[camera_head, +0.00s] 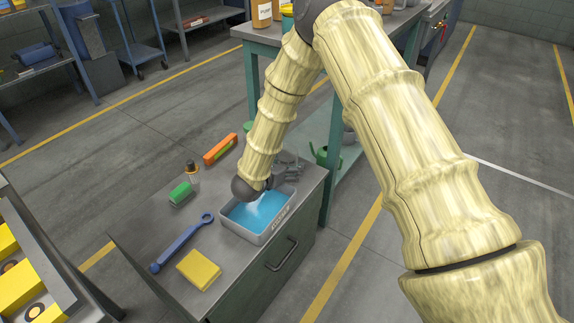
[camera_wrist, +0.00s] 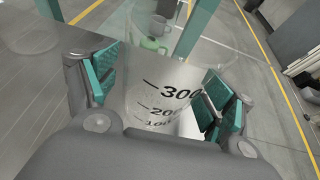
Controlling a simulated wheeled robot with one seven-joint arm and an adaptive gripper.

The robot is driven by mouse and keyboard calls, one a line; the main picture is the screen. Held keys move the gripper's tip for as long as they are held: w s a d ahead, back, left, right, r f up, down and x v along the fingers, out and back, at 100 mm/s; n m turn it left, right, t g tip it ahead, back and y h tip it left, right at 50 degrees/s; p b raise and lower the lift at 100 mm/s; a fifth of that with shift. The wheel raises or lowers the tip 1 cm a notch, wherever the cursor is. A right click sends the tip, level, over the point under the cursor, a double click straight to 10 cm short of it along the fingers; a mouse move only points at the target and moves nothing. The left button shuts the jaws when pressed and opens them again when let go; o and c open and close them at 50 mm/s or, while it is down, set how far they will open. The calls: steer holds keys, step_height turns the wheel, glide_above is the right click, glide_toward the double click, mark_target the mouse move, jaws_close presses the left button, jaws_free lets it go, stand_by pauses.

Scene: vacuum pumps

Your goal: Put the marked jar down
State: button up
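The marked jar (camera_wrist: 165,85) is clear, with black graduations reading 300, 200 and 100. In the wrist view it stands between the two teal finger pads of my gripper (camera_wrist: 160,90), which appear to touch it on both sides. In the head view my gripper (camera_head: 288,167) is at the far right of the grey cabinet top (camera_head: 150,225), just behind the tray of blue liquid. My arm partly covers it there, and I cannot make out the jar. I cannot tell whether the jar's base touches the surface.
A grey tray (camera_head: 246,234) of blue liquid is beside my wrist. A blue wrench (camera_head: 180,243), yellow sponge (camera_head: 198,269), green block (camera_head: 180,194), small bottle (camera_head: 192,172) and orange level (camera_head: 220,148) lie around. A green-framed bench (camera_head: 335,150) stands behind.

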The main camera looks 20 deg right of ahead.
step_height(320, 180, up, 10)
stand_by(0.8)
stand_by(0.3)
jaws_close()
stand_by(0.5)
stand_by(0.8)
